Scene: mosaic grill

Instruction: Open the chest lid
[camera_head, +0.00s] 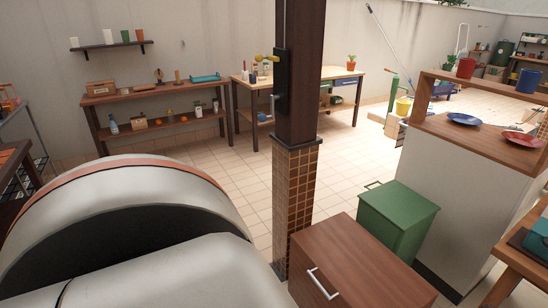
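A brown wooden chest-like box (372,262) stands at the bottom centre-right, just right of the tiled pillar. Its flat top looks closed. A pale bar handle (322,284) is on its left side, and its lower part is cut off by the frame. Behind it stands a green box (399,212) with a flat closed top and a thin handle at its back left. The frame does not make clear which of the two is the chest. Neither of my grippers is in view. A large pale curved body, probably part of my arm, fills the lower left.
The tiled pillar (297,190) stands in the middle, close to the brown box. A white counter with a wooden top (485,137) is on the right, with plates on it. Shelves and a workbench (305,77) line the back wall. Tiled floor is open between.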

